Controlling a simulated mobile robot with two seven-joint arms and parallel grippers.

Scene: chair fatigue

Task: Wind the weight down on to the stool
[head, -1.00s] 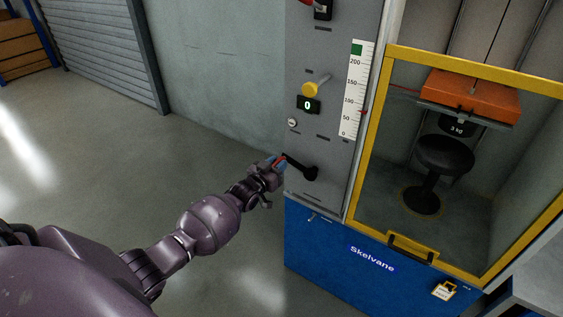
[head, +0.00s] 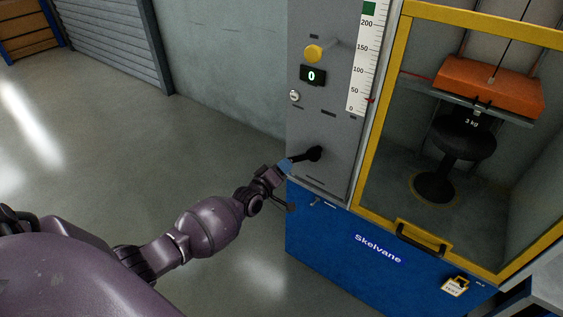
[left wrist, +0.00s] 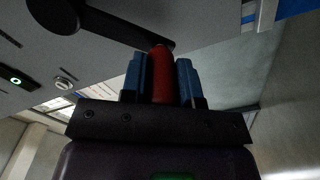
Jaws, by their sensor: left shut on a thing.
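My left gripper (head: 285,166) is shut on the red grip (left wrist: 161,72) of the black crank (head: 305,156) on the grey machine front. In the left wrist view its blue fingers stand on both sides of the grip. The crank arm points left and slightly down from its hub. The black weight (head: 471,124), marked 3 kg, hangs under an orange block (head: 490,87) behind the yellow-framed guard. The black stool (head: 463,146) stands directly beneath; I cannot tell whether they touch. A red pointer (head: 371,100) is low on the white scale (head: 361,75). My right gripper is out of view.
The yellow-framed guard (head: 394,120) is closed. Open floor (head: 150,140) lies left of the machine.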

